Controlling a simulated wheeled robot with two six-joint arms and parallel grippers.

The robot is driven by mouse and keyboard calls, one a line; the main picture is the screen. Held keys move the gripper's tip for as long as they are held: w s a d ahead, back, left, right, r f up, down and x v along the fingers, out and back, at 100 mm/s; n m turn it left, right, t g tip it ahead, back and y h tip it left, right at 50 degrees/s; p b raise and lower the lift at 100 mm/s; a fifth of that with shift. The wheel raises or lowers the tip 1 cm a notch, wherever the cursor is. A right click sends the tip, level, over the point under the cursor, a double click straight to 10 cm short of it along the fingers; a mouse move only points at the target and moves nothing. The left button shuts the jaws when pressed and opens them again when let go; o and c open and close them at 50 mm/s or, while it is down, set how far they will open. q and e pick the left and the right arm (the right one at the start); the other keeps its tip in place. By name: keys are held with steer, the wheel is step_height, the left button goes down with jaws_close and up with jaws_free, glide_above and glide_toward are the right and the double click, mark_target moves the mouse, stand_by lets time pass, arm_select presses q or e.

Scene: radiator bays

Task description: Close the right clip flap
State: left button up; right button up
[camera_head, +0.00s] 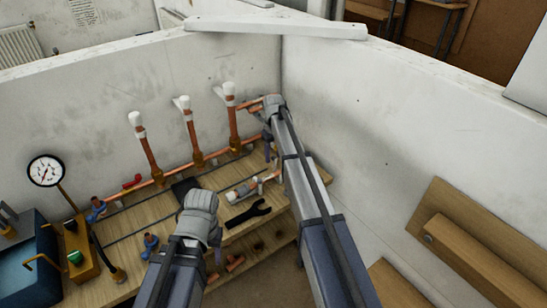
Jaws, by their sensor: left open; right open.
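Three upright copper pipes with white tops stand along the back wall, the left one (148,150), the middle one (193,135) and the right one (233,125). White pieces at the tops may be clips, but I cannot make out a flap or its position. My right gripper (270,108) is open and lies just right of the right pipe's top, near a short copper piece; whether it touches anything is unclear. My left gripper (199,208) is open over the front of the wooden bench (130,215), apart from the pipes. Its fingers are mostly hidden.
A pressure gauge (46,170) stands at the left by a blue box (25,262). A black wrench (248,213) and a grey-and-copper fitting (243,190) lie on the bench between my arms. White walls close the back and right. A wooden ledge (465,260) is at right.

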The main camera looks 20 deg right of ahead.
jaws_close()
stand_by(0.3)
stand_by(0.3)
steer(key=shift+s+d+t+y, duration=0.2)
steer(key=shift+s+t+y, duration=0.1)
steer(key=shift+s+t, duration=0.5)
steer(key=shift+s+d+f+t+y+b, duration=0.15)
steer(key=shift+s+f+t+y+b, duration=0.15)
steer(key=shift+s+t+b, duration=0.4)
steer(key=t+b, duration=0.1)
steer(key=b, duration=0.1)
steer(key=s+f+t+y+b, duration=0.1)
steer(key=t+b, duration=0.1)
steer(key=b, duration=0.1)
steer(key=s+d+f+t+b, duration=0.1)
steer(key=t+b, duration=0.1)
steer(key=shift+y+b, duration=0.3)
steer(key=shift+y, duration=0.1)
steer(key=t+b, duration=0.2)
steer(key=b, duration=0.1)
steer(key=s+f+t+y+b, duration=0.1)
steer(key=t+b, duration=0.1)
steer(key=b, duration=0.2)
steer(key=f+t+y+b, duration=0.1)
steer(key=b, duration=0.3)
steer(key=shift+s+d+t, duration=0.2)
steer(key=shift+t, duration=0.2)
steer(key=shift+t+b, duration=0.4)
steer(key=shift+b, duration=0.55)
